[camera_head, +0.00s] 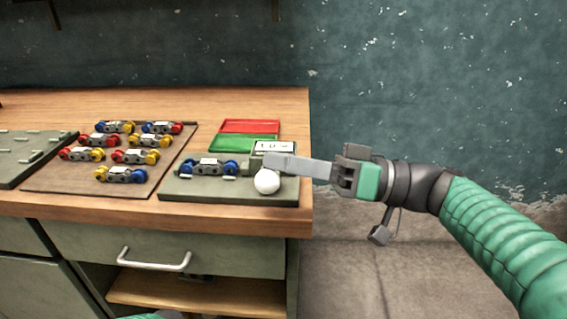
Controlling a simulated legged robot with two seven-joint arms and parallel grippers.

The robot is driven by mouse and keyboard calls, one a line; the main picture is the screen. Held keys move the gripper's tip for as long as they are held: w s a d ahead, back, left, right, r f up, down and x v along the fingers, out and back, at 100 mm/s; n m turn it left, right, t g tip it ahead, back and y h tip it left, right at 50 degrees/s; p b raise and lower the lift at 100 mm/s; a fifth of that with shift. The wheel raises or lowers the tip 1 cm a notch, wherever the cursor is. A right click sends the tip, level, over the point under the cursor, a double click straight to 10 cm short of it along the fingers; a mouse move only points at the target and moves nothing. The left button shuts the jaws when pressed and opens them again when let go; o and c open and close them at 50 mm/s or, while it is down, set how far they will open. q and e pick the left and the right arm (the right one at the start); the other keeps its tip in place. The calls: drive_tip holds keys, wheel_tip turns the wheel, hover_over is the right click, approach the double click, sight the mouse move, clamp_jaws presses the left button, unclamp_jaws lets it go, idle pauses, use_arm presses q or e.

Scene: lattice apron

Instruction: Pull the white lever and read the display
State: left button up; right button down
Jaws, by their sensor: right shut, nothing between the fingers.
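The white ball knob (267,182) of the lever is at the front right of a grey-green test board (230,192). The small white display (274,147) stands just behind it, with dark characters too small to read surely. A part with blue ends (209,167) sits on the board left of the knob. My right gripper (274,160) reaches in from the right, fingers shut and empty, its tips just above and behind the knob. I cannot tell whether they touch the lever, whose shaft is hidden. My left gripper is not in view.
A brown tray (60,182) left of the board carries several parts with red, yellow and blue ends. Red (250,126) and green (232,143) trays lie behind the board. Another grey-green board (25,160) is at far left. The wooden bench (100,208) ends just right of the test board.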

drive_tip(key=shift+s+a+f, duration=0.1)
drive_tip(key=shift+f, duration=0.1)
wheel_tip(320, 180, up, 4)
drive_tip(key=w+p, duration=0.3)
drive_tip(key=s+d+f+p, duration=0.1)
drive_tip(key=d, duration=0.8)
drive_tip(key=shift+s+d+f, duration=0.2)
drive_tip(key=shift+f, duration=0.15)
